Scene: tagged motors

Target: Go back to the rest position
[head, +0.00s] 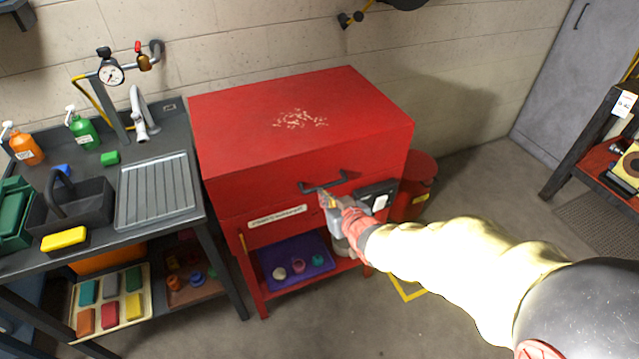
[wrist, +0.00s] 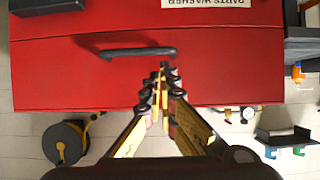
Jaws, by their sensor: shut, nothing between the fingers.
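My gripper (head: 330,200) is at the front of a red parts washer (head: 300,110), close to the black handle (head: 323,182) on its lid. In the wrist view my gripper (wrist: 162,72) has its fingertips together with nothing between them. The black handle (wrist: 138,52) lies just beyond the fingertips in that view; I cannot tell whether they touch. The washer's lid is down. My arm reaches in from the lower right in the head view and hides part of the washer's right front.
A dark sink bench (head: 155,190) with a tap, bottles and a caddy stands left of the washer. A purple tray (head: 292,262) sits on the washer's lower shelf. A red bin (head: 417,180) stands at its right. Grey floor (head: 480,190) is open further right.

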